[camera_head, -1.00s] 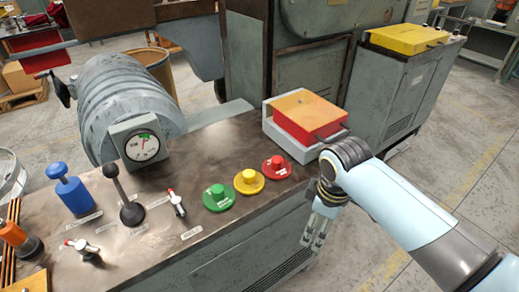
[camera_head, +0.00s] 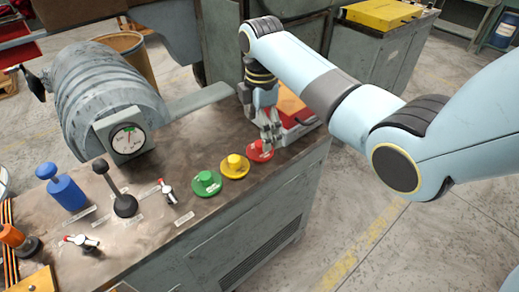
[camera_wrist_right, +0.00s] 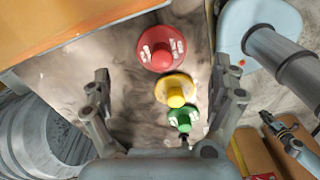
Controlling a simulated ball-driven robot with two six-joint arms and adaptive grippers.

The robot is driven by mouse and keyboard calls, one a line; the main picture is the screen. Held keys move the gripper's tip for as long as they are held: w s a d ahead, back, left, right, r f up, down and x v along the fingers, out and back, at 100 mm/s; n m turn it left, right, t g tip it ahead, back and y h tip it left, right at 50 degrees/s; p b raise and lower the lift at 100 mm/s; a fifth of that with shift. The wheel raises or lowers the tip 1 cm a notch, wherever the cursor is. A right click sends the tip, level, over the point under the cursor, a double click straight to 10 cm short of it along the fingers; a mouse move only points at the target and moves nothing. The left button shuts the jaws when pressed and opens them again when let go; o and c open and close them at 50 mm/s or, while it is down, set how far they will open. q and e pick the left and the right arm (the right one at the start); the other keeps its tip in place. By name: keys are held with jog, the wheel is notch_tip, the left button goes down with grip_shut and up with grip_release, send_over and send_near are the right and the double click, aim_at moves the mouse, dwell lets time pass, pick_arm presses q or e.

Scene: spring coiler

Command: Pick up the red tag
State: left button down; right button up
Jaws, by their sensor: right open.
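The red tag (camera_head: 259,151), a round disc with a knob on top, lies on the worn metal console top (camera_head: 150,185). It is the farthest right of a row with a yellow tag (camera_head: 235,167) and a green tag (camera_head: 207,184). My right gripper (camera_head: 268,143) points down just above and beside the red tag, partly overlapping it. The fingers hold nothing.
A red box with an orange top (camera_head: 290,104) stands close behind my right gripper. Levers, a blue knob (camera_head: 66,188) and a round gauge (camera_head: 128,139) occupy the console's left part. The console's front edge is just right of the tags, with open floor beyond.

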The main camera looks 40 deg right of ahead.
aim_at(260, 143)
jog(key=f, duration=0.5)
jog(key=shift+a+f, duration=0.25)
jog(key=shift+f, duration=0.1)
jog(key=c, duration=1.3)
jog(key=shift+r, duration=0.1)
jog(key=shift+r, duration=0.45)
notch_tip(260, 143, up, 3)
jog(key=s+d+r+p, duration=0.2)
jog(key=s+d+r, duration=0.45)
jog(key=s, duration=0.35)
jog(key=r+p, duration=0.3)
jog(key=p, duration=0.1)
jog(key=r+p, duration=0.3)
jog(key=r, duration=0.1)
jog(key=r+p, duration=0.3)
jog(key=p, duration=0.1)
jog(key=shift+s+a+r+p, duration=0.15)
jog(key=shift+a+r+p, duration=0.15)
jog(key=shift+a+r, duration=0.1)
